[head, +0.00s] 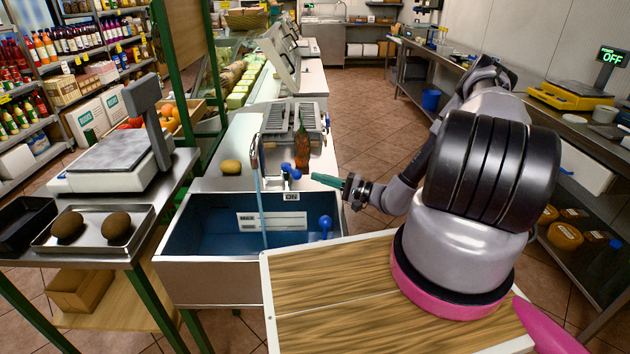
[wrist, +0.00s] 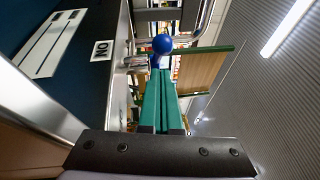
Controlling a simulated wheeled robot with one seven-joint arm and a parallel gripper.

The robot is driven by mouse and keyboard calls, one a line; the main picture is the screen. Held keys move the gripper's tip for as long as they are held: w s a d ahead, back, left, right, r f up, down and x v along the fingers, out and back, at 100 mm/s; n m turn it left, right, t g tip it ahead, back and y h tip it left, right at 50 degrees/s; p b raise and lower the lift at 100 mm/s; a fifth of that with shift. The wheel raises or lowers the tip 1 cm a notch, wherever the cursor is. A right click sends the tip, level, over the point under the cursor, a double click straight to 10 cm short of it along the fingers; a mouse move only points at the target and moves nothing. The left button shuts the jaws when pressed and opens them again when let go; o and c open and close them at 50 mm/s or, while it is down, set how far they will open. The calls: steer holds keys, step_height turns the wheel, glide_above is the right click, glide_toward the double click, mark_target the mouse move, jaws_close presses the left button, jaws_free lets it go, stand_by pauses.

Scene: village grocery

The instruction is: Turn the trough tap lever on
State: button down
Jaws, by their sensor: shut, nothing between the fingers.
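The trough (head: 212,268) is a steel basin with a dark blue inside. Its tap (head: 256,152) stands at the back rim, and a thin light-blue stream (head: 263,215) runs from the spout down into the trough. The tap lever (head: 291,172) has blue knobs and sits above the "ON" label (head: 291,197). In the wrist view the lever's blue ball (wrist: 162,44) is just beyond my fingertips. My gripper (head: 315,177) has green fingers, shut and empty, pointing left at the lever with a small gap in the head view. The fingers (wrist: 160,72) partly hide the lever's base.
A brown bottle (head: 302,146) stands close behind the lever, and a yellow-green fruit (head: 231,167) lies on the counter to the left. A blue float ball (head: 325,223) is inside the trough. A wooden board (head: 330,310) lies in front. The tiled floor right of the trough is clear.

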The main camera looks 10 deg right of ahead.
steer(key=v, duration=1.1)
steer(key=shift+s, duration=0.15)
